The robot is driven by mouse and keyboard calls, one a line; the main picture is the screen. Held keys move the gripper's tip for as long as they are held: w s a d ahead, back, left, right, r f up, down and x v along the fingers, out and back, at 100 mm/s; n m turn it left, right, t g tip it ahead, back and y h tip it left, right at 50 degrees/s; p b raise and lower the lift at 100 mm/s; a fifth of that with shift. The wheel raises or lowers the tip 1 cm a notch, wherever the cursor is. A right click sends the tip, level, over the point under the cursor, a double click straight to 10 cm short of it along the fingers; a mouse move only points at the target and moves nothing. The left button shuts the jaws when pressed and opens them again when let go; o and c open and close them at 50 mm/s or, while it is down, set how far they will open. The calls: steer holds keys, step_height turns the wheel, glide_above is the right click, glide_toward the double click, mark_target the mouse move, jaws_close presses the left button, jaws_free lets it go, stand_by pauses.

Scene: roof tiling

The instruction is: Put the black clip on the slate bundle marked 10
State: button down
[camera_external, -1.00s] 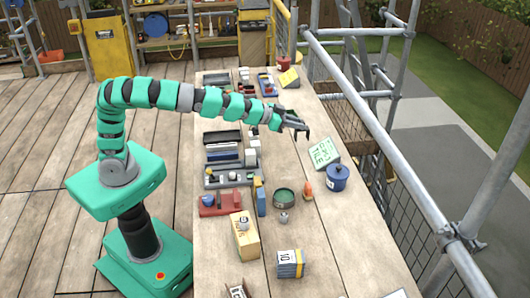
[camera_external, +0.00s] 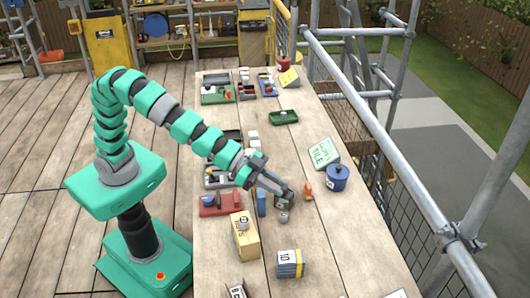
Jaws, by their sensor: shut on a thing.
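The slate bundle marked 10 (camera_external: 289,264) lies near the front of the bench, a grey stack with a white label and a yellow edge. My gripper (camera_external: 284,199) is over the middle of the bench, behind the bundle and apart from it, pointing down to the right. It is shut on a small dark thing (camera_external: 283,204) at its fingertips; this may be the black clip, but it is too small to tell. The round green-rimmed dish at this spot is mostly hidden by my gripper.
A tan box (camera_external: 245,238) stands left of the bundle. A small grey knob (camera_external: 284,217), an orange cone-like thing (camera_external: 308,191) and a blue pot (camera_external: 337,178) are nearby. A green tray (camera_external: 284,117) lies farther back. The bench right of the bundle is clear.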

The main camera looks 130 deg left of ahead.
steer(key=w+d+m+h+p, duration=0.1)
steer(key=w+d+h+p, duration=0.15)
steer(key=d, duration=0.55)
steer(key=r+n+y+p, duration=0.1)
steer(key=n+y+p, duration=0.3)
steer(key=p, duration=0.8)
glide_above(282, 255)
steer(key=m, duration=0.1)
steer(key=shift+g+y, duration=0.25)
steer(key=shift+g, duration=0.15)
step_height(282, 255, down, 10)
steer(key=shift+r+b, duration=0.1)
steer(key=shift+b, duration=0.95)
steer(key=shift+r, duration=0.1)
steer(key=c, duration=1.2)
jaws_free()
